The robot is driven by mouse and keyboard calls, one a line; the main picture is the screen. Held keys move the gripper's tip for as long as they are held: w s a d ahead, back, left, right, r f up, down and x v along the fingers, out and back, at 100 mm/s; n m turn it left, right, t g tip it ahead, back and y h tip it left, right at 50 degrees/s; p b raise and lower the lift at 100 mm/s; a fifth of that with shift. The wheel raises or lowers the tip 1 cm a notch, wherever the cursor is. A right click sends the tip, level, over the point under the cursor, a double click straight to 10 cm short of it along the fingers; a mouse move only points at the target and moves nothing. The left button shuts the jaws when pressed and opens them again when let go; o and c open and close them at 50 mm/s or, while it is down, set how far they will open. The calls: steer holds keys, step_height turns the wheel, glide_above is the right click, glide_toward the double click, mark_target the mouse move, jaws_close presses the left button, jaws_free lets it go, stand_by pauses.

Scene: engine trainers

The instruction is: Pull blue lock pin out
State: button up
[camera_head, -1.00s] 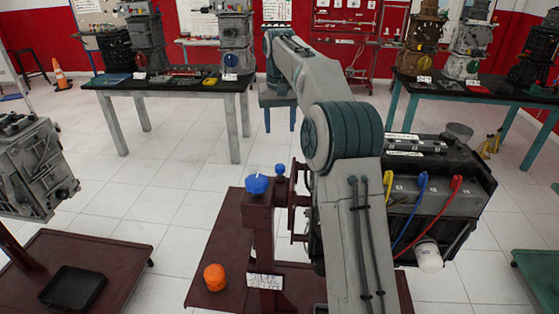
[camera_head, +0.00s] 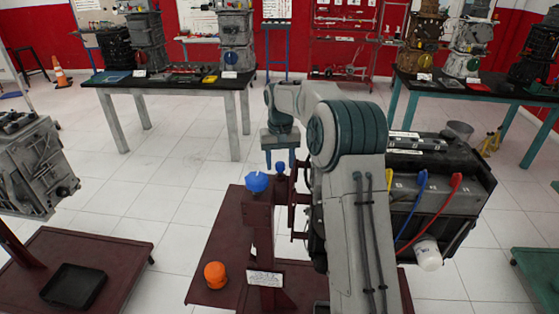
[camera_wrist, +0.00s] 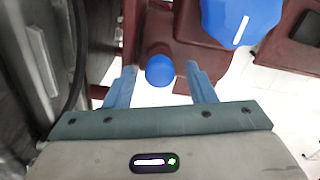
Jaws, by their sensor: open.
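The blue lock pin (camera_head: 280,168) stands up from the dark red engine stand (camera_head: 262,225), just right of a larger blue knob (camera_head: 257,182). My gripper (camera_head: 281,164) is open above the pin, pointing down. In the wrist view the round blue pin head (camera_wrist: 159,70) shows between the two blue fingers of my gripper (camera_wrist: 160,80), with a gap on each side. The larger blue knob (camera_wrist: 240,20) with a white mark is at the upper right there.
The grey and black engine (camera_head: 440,185) with yellow, blue and red cables is right of the stand, partly behind my arm. A table (camera_head: 180,82) with engines stands behind, with clear floor between.

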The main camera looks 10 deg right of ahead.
mark_target(280, 163)
jaws_close()
step_height(280, 163, up, 5)
steer(key=p, duration=0.3)
steer(key=shift+f, duration=0.2)
steer(key=shift+w, duration=0.1)
steer(key=shift+c, duration=0.7)
jaws_free()
steer(key=shift+o, duration=0.7)
